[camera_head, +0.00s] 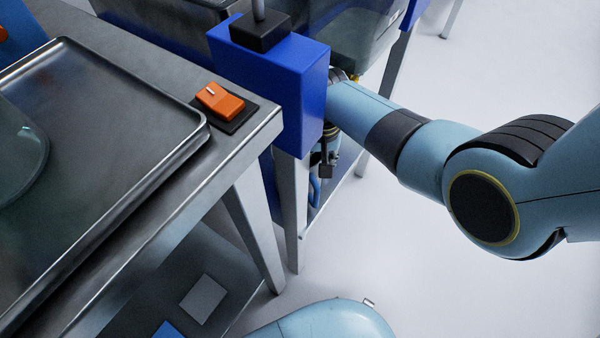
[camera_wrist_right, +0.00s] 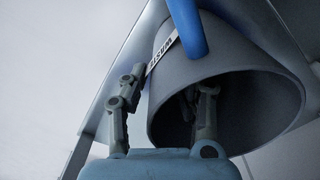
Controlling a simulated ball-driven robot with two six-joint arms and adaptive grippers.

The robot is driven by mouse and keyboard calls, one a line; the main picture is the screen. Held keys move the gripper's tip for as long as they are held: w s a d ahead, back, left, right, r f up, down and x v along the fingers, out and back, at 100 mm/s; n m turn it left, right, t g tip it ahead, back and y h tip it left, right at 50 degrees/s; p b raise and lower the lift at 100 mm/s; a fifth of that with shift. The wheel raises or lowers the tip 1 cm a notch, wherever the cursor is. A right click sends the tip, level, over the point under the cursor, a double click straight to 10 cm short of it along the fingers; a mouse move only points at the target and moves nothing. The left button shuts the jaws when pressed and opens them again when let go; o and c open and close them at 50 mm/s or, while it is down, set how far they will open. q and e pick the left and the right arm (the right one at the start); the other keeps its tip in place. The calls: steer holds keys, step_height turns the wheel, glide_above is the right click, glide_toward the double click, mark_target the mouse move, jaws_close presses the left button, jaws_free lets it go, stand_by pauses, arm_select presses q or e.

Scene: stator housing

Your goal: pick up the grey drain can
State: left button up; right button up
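The grey drain can (camera_wrist_right: 235,85) shows in the right wrist view as a wide round vessel with its open mouth towards the camera. A white lettered label (camera_wrist_right: 160,55) is on its side and a blue part (camera_wrist_right: 187,28) crosses its upper wall. My right gripper (camera_wrist_right: 170,88) is open: one finger is outside the can's wall and the other reaches inside the mouth. I cannot tell whether either finger touches the wall. In the head view, my right gripper (camera_head: 327,165) is partly hidden behind a blue block, and I cannot make out the can. My left gripper is out of view.
The blue block (camera_head: 270,75) stands close to my right forearm. A metal table (camera_head: 225,155) with a tray (camera_head: 130,195) and an orange switch (camera_head: 220,101) is on the left. Metal legs (camera_head: 293,205) stand near the gripper. Pale floor lies open on the right.

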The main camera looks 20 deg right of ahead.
jaws_close()
steer(key=shift+r, duration=0.1)
steer(key=s+d+r+p, duration=0.3)
steer(key=s+d+p, duration=0.3)
steer(key=s, duration=0.9)
steer(key=d, duration=0.3)
steer(key=shift+s+r, duration=0.15)
steer(key=shift+s, duration=0.15)
